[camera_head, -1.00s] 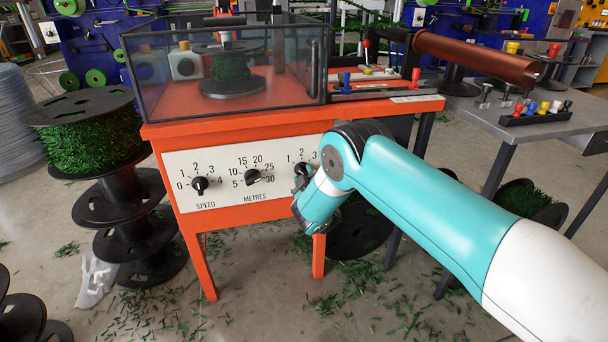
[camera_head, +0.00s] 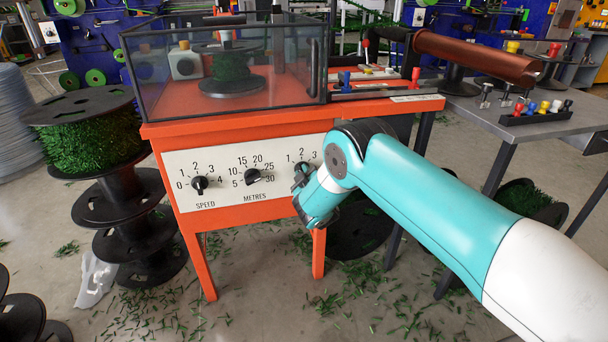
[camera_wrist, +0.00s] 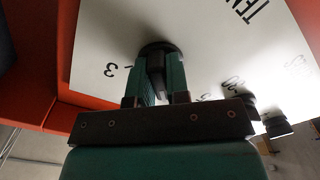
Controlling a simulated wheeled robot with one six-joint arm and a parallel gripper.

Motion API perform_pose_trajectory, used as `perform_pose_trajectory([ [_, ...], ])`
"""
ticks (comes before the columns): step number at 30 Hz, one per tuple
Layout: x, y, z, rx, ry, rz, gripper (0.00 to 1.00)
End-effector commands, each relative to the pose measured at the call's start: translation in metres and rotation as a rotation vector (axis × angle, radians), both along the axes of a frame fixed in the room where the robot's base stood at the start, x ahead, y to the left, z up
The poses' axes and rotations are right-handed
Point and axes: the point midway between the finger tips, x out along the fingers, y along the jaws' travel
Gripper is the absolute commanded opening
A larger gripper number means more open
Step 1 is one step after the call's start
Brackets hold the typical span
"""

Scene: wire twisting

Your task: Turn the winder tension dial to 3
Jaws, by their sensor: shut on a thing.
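The tension dial (camera_head: 301,168) is the rightmost black knob on the white panel of the orange winder. In the head view my gripper and wrist hide part of it, with 1, 2 and 3 printed around it. In the wrist view the dial (camera_wrist: 157,50) sits between the two fingers of my gripper (camera_wrist: 160,82), which is shut on its raised bar. The 3 (camera_wrist: 108,72) shows left of the dial, and part of the word TENSION shows upside down above right. The pointer's reading is not clear in either view. In the head view my gripper (camera_head: 300,182) is against the panel.
The metres dial (camera_head: 252,176) and the speed dial (camera_head: 199,184) lie left of my gripper on the same panel. A clear guard box (camera_head: 220,75) stands on the winder. A grey table (camera_head: 560,125) is at the right, black spools (camera_head: 125,205) at the left.

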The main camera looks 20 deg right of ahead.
Motion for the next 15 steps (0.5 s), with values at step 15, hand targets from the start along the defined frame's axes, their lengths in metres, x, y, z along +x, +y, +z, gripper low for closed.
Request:
perform_pose_trajectory([
  [15,0.0001,0.0009,-0.0041,0.352,-0.001,0.001,0.00],
])
